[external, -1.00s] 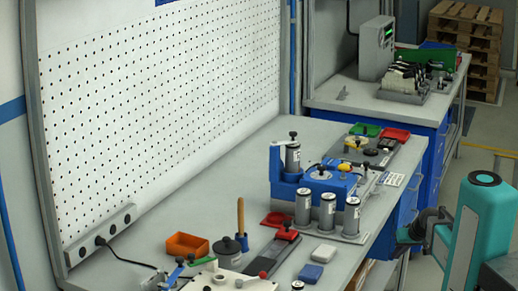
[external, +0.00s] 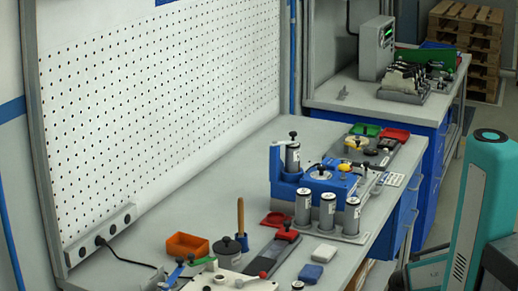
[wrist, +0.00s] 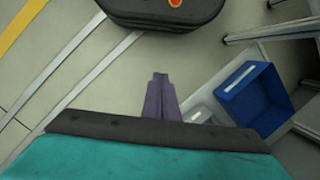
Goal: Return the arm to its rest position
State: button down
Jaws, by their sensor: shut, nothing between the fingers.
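My gripper (wrist: 160,77) shows in the middle of the wrist view, its two fingers pressed together. It is shut and empty, pointing over bare grey floor. My teal arm (external: 476,210) stands upright at the right edge of the external view, beside the workbench. Grey and dark parts of my arm show low beside it, but the fingers cannot be made out there.
The workbench (external: 190,215) holds a blue fixture (external: 327,184), several grey cylinders, an orange tray (external: 187,246) and small parts. A blue bin (wrist: 253,98) lies right of my gripper in the wrist view. Open floor (wrist: 100,85) lies to the left.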

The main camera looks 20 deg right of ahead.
jog(key=s+a+g+h+p, duration=0.1)
jog(key=s+g+p, duration=0.1)
jog(key=s, duration=1.1)
jog(key=shift+a+n+g, duration=0.3)
jog(key=shift+g, duration=0.2)
